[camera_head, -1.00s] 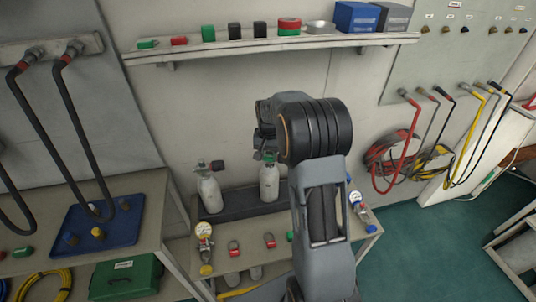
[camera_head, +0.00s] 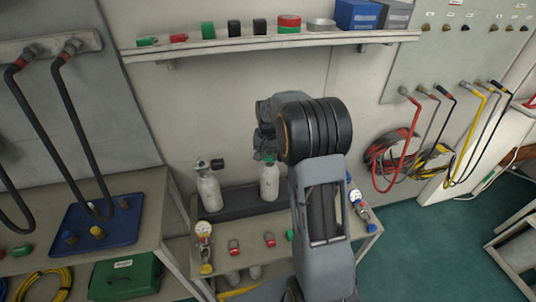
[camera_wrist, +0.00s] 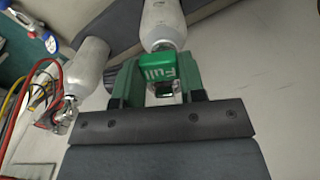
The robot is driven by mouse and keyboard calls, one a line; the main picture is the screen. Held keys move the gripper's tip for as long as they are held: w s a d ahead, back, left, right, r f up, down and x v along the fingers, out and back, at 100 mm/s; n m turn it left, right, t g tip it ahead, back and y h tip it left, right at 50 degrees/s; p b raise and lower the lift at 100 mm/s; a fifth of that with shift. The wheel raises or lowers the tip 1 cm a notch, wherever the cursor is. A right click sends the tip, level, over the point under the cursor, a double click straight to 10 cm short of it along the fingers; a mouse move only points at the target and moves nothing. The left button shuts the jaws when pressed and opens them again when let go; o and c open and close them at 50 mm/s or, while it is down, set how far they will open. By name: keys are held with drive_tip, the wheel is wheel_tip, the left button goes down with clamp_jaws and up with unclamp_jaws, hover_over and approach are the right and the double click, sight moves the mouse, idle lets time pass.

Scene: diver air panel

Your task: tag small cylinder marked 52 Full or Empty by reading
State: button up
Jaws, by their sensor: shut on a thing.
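Two small pale cylinders stand upright on the dark rack (camera_head: 240,205) in the head view, a left one (camera_head: 209,192) and a right one (camera_head: 269,183). My gripper (camera_wrist: 160,88) is at the neck of the right cylinder, which shows at the top of the wrist view (camera_wrist: 163,22). It is shut on a green tag (camera_wrist: 157,68) reading "Full", at the cylinder's valve. I cannot tell whether the tag is fastened there. The other cylinder lies to the left in the wrist view (camera_wrist: 88,66). No number 52 is legible, and no gauge reading is legible.
On the bench, gauges stand at the left (camera_head: 203,232) and right (camera_head: 359,200). Red tags (camera_head: 234,246) and a green tag (camera_head: 290,235) lie near the front. A shelf (camera_head: 270,42) with several small items runs above. Hoses hang at both sides.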

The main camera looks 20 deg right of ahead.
drive_tip(key=o, duration=1.1)
drive_tip(key=shift+c, duration=0.2)
wheel_tip(320, 180, up, 14)
drive_tip(key=shift+b, duration=0.35)
drive_tip(key=shift+f, duration=0.15)
drive_tip(key=s+a+f+n+t, duration=0.1)
drive_tip(key=s+a, duration=0.4)
drive_tip(key=s, duration=0.6)
drive_tip(key=s+a+f+n+t, duration=0.2)
drive_tip(key=s+a+n, duration=0.3)
drive_tip(key=s, duration=0.6)
drive_tip(key=shift+a+f+t, duration=0.25)
drive_tip(key=shift+a+t, duration=0.1)
drive_tip(key=shift+t, duration=0.25)
